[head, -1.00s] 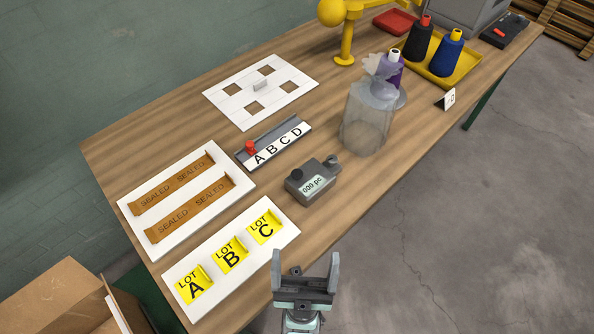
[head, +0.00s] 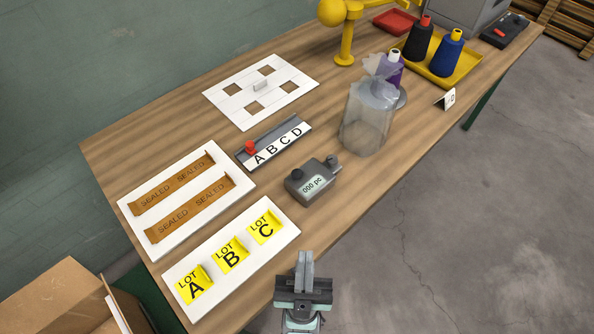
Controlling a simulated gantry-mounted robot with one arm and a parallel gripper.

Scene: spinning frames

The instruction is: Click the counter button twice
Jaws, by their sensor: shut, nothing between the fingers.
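The counter (head: 312,183) is a small dark grey box on the wooden table, right of the lettered bar. Its light display reads "000 pc". A black round button (head: 297,174) sits on its top left, and a grey knob (head: 332,161) is at its far right corner. My gripper (head: 305,262) is at the table's front edge, nearer the camera than the counter and apart from it. Its two fingers are together with nothing between them.
A white board with yellow LOT cards (head: 286,238) lies left of my gripper. A lettered bar with a red slider (head: 250,147) lies behind the counter. A clear bag (head: 367,122) stands to the right. Bare table (head: 385,172) lies right of the counter.

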